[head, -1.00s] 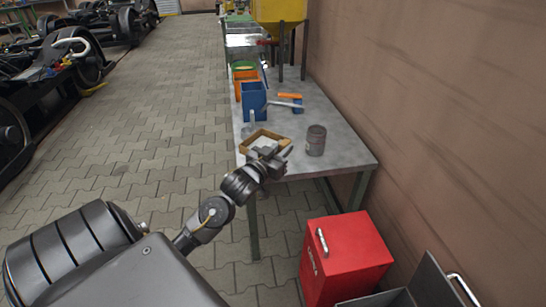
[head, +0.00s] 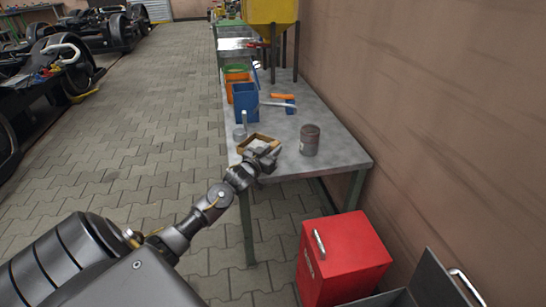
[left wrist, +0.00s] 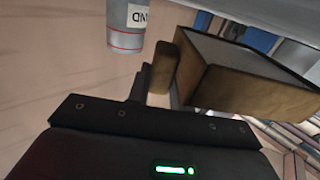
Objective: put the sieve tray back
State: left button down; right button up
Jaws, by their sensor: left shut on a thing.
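The sieve tray (head: 264,137), a small wooden-framed box with a pale inside, is at the near left corner of the grey workbench. I cannot tell whether it rests on the bench top or hangs just above it. My left gripper (head: 264,157) is shut on its near side. In the left wrist view the tray's brown wooden wall (left wrist: 255,92) fills the right side, tilted in the picture, by the dark fingers. The fingertips are partly hidden. My right gripper is not in view.
A dark grey can (head: 309,141) stands right of the tray. A small grey cylinder (head: 239,134), a blue bin (head: 246,104), an orange bin (head: 233,79) and a hammer (head: 278,105) lie beyond on the workbench (head: 335,150). A red cabinet (head: 343,258) stands on the floor at right.

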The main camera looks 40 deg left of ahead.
pick_arm(q)
notch_tip(320, 180, down, 2)
jog(key=shift+f, duration=0.3)
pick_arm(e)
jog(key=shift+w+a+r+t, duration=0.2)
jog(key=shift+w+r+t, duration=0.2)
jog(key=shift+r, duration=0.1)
pick_arm(q)
jog(key=shift+f, duration=0.1)
jog(key=c, duration=1.3)
grip_release()
jog(key=shift+o, duration=0.2)
jog(key=shift+s, duration=0.1)
